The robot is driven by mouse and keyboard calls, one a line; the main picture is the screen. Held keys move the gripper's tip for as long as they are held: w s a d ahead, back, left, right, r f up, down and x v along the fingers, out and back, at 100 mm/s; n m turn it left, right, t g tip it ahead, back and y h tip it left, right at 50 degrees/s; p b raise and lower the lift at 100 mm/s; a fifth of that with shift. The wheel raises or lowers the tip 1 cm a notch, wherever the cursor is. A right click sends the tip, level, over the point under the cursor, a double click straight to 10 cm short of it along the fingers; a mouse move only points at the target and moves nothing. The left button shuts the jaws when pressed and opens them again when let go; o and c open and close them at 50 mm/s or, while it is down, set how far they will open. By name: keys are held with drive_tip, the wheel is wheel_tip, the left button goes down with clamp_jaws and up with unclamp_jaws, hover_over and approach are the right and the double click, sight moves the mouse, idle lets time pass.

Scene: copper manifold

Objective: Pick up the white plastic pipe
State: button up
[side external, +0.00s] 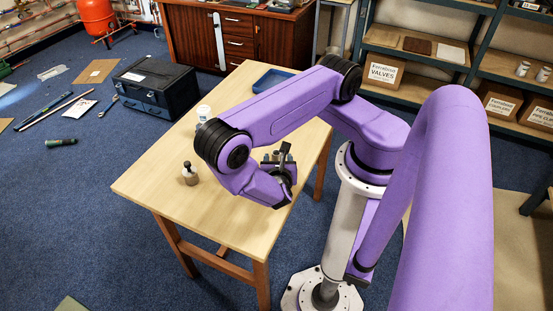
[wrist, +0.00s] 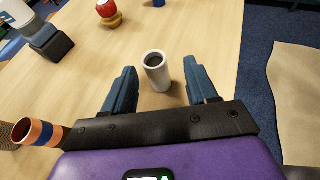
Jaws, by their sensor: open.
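The white plastic pipe (wrist: 157,72) is a short hollow tube on the wooden table, seen in the wrist view with its dark open end facing up. My gripper (wrist: 165,85) is open, with one dark blue finger to the left of the pipe and one to the right. There are gaps between the pipe and both fingers, and nothing is held. In the side external view my gripper (side external: 284,182) is low over the table's right part, and I cannot make out the pipe there.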

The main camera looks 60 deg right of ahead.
sight(277, 154)
drive_tip(key=shift+x, duration=2.7)
drive_tip(key=shift+w+a+r, duration=0.1)
drive_tip(key=shift+w, duration=0.1)
drive_tip(key=c, duration=1)
